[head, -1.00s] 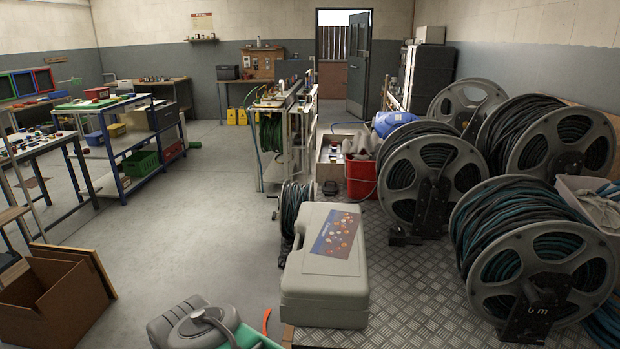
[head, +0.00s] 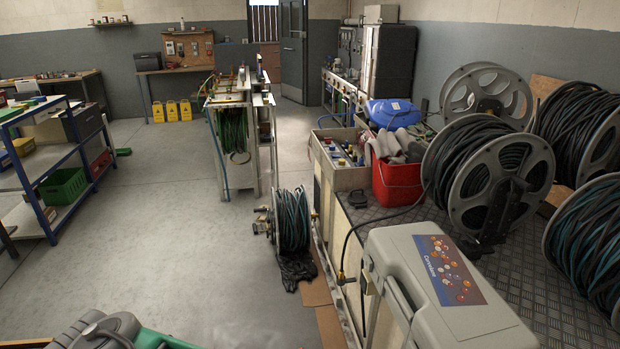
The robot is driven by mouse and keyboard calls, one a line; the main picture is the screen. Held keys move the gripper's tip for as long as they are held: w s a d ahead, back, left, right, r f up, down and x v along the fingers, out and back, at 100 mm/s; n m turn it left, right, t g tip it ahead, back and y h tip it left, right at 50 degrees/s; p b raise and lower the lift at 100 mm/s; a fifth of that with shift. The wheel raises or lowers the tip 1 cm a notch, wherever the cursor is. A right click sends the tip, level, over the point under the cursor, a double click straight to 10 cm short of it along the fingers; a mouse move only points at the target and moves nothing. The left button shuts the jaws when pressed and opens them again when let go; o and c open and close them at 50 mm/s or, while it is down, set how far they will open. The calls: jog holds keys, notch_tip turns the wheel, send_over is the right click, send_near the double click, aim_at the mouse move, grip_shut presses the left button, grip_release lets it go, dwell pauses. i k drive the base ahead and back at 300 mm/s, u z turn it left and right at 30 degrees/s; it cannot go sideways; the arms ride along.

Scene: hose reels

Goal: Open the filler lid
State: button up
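I cannot make out for sure which part is the filler lid. A dark grey, rounded cover with a curved black handle (head: 95,330) sits at the bottom left of the head view. It joins a green body (head: 160,340); the frame edge cuts both off. A light grey plastic case (head: 440,285) with a printed label on top lies at the bottom right, and its lid looks shut. My gripper is not in view.
Large hose reels (head: 490,165) stand on the metal plate floor at the right. A small reel (head: 292,220), a red bucket (head: 397,180) and a white rack (head: 232,140) stand mid-view. The grey floor (head: 170,240) at left centre is clear.

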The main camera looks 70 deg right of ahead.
aim_at(355, 198)
jog(key=i, duration=0.8)
jog(key=z, duration=2.25)
jog(key=i, duration=2.25)
jog(key=u, duration=0.7)
